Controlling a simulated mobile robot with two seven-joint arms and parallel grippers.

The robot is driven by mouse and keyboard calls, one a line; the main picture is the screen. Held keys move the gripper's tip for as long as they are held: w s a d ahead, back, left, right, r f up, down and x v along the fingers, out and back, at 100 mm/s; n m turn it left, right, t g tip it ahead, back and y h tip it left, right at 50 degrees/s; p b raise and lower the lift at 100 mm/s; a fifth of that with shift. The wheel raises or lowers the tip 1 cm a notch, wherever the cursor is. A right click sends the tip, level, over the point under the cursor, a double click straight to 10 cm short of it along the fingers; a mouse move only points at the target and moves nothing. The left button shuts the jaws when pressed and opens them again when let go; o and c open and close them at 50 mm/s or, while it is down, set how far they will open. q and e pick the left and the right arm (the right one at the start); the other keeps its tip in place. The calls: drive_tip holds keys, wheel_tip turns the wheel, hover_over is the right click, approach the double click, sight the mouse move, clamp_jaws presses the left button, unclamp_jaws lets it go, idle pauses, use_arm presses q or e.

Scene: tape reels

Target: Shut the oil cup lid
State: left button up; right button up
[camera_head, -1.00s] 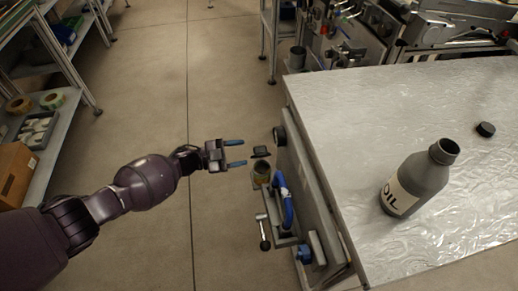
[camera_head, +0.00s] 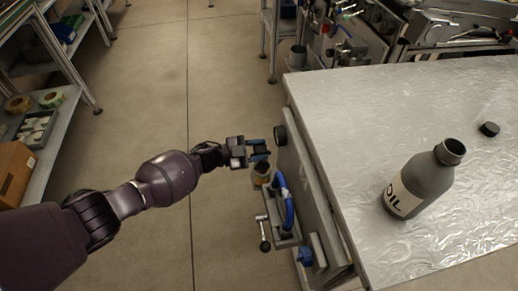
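My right gripper is not in view.
A grey oil bottle (camera_head: 422,180) stands uncapped on the shiny metal top (camera_head: 350,110), with a black cap (camera_head: 489,129) beyond it. Below the cup are a lever (camera_head: 264,235) and the blue hose (camera_head: 284,205). Shelves stand at the left; the floor between is clear.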

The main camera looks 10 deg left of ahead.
use_arm(q)
drive_tip(key=shift+c, duration=1.1)
drive_tip(key=shift+s+f+m, duration=0.1)
drive_tip(key=shift+s+m, duration=0.1)
drive_tip(key=shift+m, duration=0.3)
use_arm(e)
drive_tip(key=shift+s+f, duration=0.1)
use_arm(q)
drive_tip(key=shift+s+d+f+m+b, duration=0.15)
drive_tip(key=shift+s+m, duration=0.1)
drive_tip(key=shift+m, duration=0.3)
drive_tip(key=shift+s+f+m+b, duration=0.1)
drive_tip(key=shift+s+m+b, duration=0.1)
drive_tip(key=shift+m, duration=0.35)
drive_tip(key=shift+s+d+f+m, duration=0.15)
drive_tip(key=shift+s+m, duration=0.25)
drive_tip(key=shift+m, duration=0.8)
drive_tip(key=shift+s+f+m+b, duration=0.1)
drive_tip(key=shift+m+b, duration=0.3)
drive_tip(key=shift+m, duration=0.1)
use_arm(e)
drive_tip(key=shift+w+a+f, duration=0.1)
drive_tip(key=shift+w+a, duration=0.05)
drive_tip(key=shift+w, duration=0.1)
use_arm(q)
drive_tip(key=shift+m, duration=0.3)
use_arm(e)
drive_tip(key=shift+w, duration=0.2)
